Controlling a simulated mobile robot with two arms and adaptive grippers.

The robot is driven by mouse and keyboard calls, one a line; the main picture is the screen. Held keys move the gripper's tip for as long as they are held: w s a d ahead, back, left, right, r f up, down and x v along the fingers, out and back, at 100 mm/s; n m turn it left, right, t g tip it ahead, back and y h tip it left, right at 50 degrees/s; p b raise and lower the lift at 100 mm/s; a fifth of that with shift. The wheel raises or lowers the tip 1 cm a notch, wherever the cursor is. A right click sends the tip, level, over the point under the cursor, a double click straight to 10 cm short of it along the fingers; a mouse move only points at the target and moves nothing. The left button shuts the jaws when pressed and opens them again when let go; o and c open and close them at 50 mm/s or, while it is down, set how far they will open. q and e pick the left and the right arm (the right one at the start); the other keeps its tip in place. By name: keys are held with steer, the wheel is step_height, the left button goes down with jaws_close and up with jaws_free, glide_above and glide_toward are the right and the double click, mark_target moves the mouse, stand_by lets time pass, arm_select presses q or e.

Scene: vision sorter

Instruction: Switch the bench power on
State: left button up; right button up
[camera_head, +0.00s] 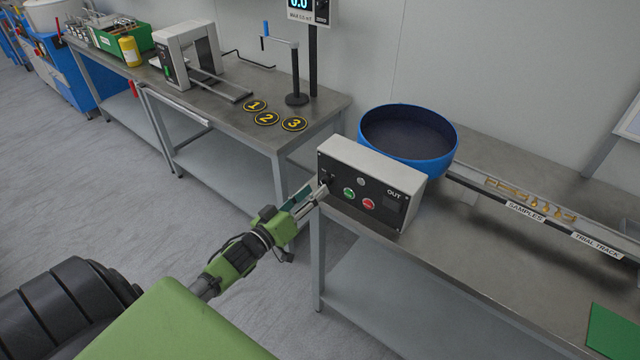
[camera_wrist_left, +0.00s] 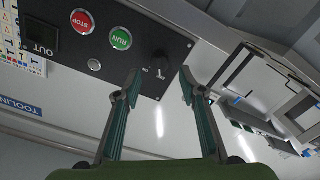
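The control box (camera_head: 372,180), with a light top and dark front panel, stands on the right bench. Its panel carries a small dark switch knob (camera_head: 326,180), a green button (camera_head: 349,193), a red button (camera_head: 369,204) and an OUT display. My left gripper (camera_head: 316,194) is at the panel's left end, close to the knob. In the left wrist view, the switch knob (camera_wrist_left: 161,60) shows between and just beyond the two fingertips (camera_wrist_left: 160,78), which are apart. No contact is clear. Small labels sit by the knob; which way it points is hard to tell. My right gripper is out of view.
A blue bowl feeder (camera_head: 436,165) stands right behind the box, with a track (camera_head: 530,211) running right from it. A green mat (camera_head: 611,332) lies at the lower right. A second bench (camera_head: 235,120) stands left across a floor gap.

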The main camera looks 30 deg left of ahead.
mark_target(322, 184)
arm_select(q)
steer(key=shift+w+d, duration=0.15)
steer(key=shift+w, duration=1.8)
jaws_close()
steer(key=m, duration=1.2)
steer(key=shift+d+b, duration=0.2)
steer(key=shift+b, duration=0.15)
jaws_free()
